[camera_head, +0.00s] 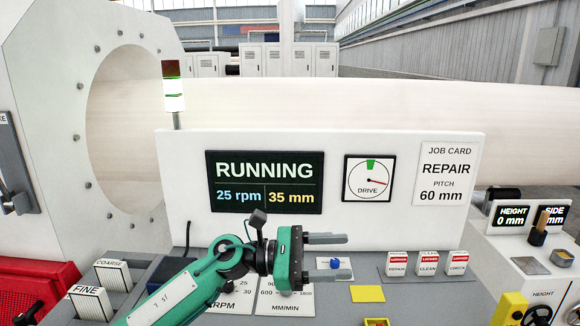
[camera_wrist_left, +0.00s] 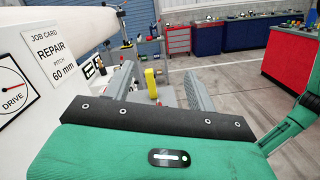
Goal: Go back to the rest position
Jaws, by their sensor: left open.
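My left gripper (camera_head: 328,256) reaches in from the lower left over the control desk, its two grey fingers apart and pointing right, with nothing between them. In the left wrist view the fingers of this gripper (camera_wrist_left: 160,90) also stand apart and empty. The gripper is in front of the white panel with the display (camera_head: 265,182), which reads RUNNING, 25 rpm and 35 mm. A drive dial (camera_head: 368,179) and a job card (camera_head: 446,174) reading REPAIR, pitch 60 mm, are on the same panel. My right gripper is in neither view.
Close below the gripper are a blue knob (camera_head: 335,263) and a yellow pad (camera_head: 367,294). Three labelled switches (camera_head: 427,263) stand to its right. A large pale cylinder (camera_head: 350,104) runs behind the panel.

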